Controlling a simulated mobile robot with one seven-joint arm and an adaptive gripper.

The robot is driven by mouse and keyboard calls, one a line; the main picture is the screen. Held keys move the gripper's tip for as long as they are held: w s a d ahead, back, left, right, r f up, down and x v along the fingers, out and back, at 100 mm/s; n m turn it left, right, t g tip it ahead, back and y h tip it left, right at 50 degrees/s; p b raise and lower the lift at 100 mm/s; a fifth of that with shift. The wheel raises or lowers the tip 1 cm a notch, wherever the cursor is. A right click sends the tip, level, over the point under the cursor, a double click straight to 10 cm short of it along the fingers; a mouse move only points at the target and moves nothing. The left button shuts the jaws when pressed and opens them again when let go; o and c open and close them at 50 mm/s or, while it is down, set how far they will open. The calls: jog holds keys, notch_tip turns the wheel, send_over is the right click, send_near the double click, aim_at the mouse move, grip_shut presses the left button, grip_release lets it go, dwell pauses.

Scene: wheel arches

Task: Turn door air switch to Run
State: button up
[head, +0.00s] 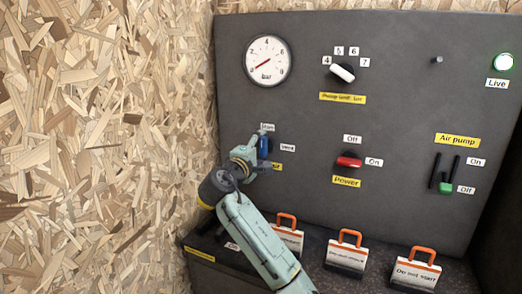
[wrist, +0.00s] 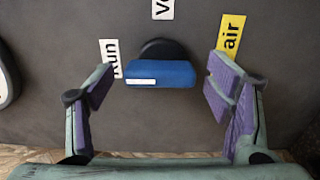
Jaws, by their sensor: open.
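The door air switch is a blue knob (wrist: 160,74) on a dark base, seen close in the wrist view. Its handle lies across that view, with a white mark on its left half, the end towards the Run label (wrist: 112,56). A Vent label (wrist: 163,9), partly cut off, is above it, and a yellow label (wrist: 231,36) ending in "air" is at right. My gripper (wrist: 161,88) is open, its purple-padded fingers on either side of the knob with gaps. In the head view the blue knob (head: 264,146) stands upright below the Run label, partly hidden by my gripper (head: 259,149).
The dark panel also has a pressure gauge (head: 267,61), a white selector knob (head: 342,73), a red power knob (head: 348,162) and a green air pump lever (head: 446,188). Tags with orange handles (head: 344,252) stand below. A chipboard wall (head: 100,140) is at left.

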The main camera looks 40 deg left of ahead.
jog(key=v, duration=1.2)
jog(key=shift+s+a, duration=0.1)
jog(key=shift+a, duration=0.05)
